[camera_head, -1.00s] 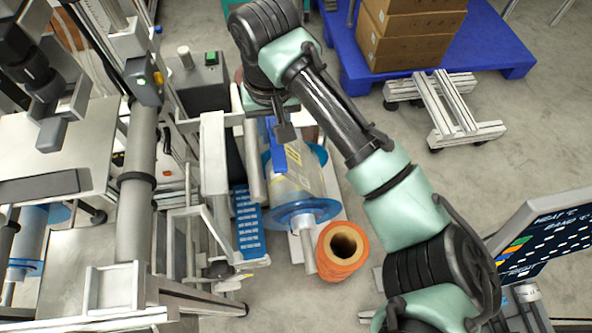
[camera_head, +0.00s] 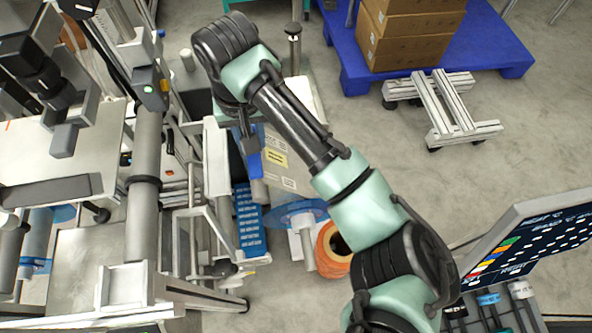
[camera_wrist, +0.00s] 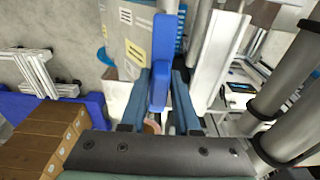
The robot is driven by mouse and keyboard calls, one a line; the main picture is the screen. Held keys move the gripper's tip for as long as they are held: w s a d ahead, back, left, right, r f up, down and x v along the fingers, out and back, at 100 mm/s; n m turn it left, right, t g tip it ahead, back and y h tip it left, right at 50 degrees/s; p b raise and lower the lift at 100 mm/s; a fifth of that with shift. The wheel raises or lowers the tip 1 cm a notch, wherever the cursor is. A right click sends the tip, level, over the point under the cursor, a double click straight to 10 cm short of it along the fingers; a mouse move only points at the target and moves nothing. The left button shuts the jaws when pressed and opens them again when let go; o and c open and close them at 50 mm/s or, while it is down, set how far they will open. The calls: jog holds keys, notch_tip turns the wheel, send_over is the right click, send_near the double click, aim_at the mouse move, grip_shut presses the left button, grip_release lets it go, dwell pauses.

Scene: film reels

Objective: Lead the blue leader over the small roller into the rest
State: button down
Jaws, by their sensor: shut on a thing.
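The blue leader (camera_head: 254,164) is a blue strip at the end of a pale, labelled film sheet (camera_head: 281,165) coming off the blue-flanged reel (camera_head: 296,213). My gripper (camera_head: 246,138) is shut on the leader, left of the reel and above it. In the wrist view the leader (camera_wrist: 161,62) stands upright between the fingers (camera_wrist: 163,98), with the labelled film (camera_wrist: 125,35) to its left. A narrow grey roller (camera_head: 259,190), perhaps the small roller, is partly hidden beneath the leader. I cannot clearly pick out the rest.
The machine frame with a long grey roller (camera_head: 144,220) stands left. An orange core (camera_head: 331,263) stands beside the reel, partly behind my arm. A blue pallet (camera_head: 490,55) with boxes (camera_head: 410,40) is at the back right. A screen panel (camera_head: 530,250) is at the right.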

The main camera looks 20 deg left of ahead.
jog(key=shift+s+a, duration=0.1)
dwell(0.3)
jog(key=s+a+r+p, duration=0.4)
jog(key=a+r+p, duration=0.2)
jog(key=p, duration=0.4)
jog(key=shift+r, duration=0.75)
dwell(0.8)
